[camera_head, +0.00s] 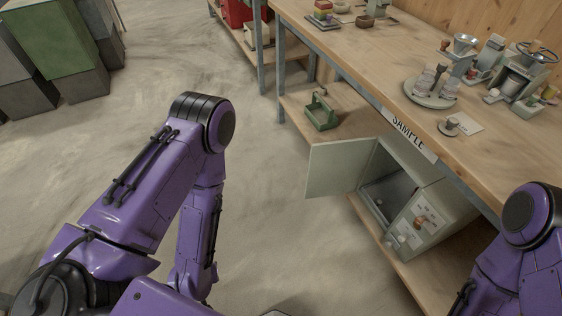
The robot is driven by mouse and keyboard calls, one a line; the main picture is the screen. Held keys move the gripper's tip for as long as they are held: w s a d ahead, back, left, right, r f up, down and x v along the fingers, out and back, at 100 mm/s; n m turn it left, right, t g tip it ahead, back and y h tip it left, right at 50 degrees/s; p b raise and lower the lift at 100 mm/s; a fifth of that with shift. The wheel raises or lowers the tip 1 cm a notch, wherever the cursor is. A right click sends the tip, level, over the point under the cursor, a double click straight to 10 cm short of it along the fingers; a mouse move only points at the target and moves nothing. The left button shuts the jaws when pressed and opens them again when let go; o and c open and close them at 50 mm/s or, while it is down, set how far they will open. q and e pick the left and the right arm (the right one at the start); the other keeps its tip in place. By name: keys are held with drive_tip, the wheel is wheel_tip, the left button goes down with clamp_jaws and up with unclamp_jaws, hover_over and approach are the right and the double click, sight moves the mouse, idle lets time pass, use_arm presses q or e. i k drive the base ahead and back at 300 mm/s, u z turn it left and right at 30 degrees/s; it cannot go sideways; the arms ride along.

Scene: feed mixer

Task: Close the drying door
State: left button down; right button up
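The drying door (337,168) is a flat pale green panel, standing wide open to the left of its cabinet. The drying cabinet (442,212) is a pale green box on the lower shelf under the workbench. Its dark inside shows, with a small item low in the opening. A panel with a small orange-brown knob is on its right part. My purple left arm stands left of the door, with clear floor between them. My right arm is at the lower right, in front of the bench. Neither gripper shows; both are beyond the bottom edge.
The wooden workbench (375,70) overhangs the cabinet and bears a "SAMPLE" label (414,137). A round tray (432,92) with jars and small mixing tools stands on top. A green carrier (321,112) sits on the lower shelf behind the door. Concrete floor (265,215) left of the door is free.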

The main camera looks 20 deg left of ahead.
sight(335, 167)
drive_tip(key=u, duration=1.5)
drive_tip(key=i, duration=3)
drive_tip(key=z, duration=4)
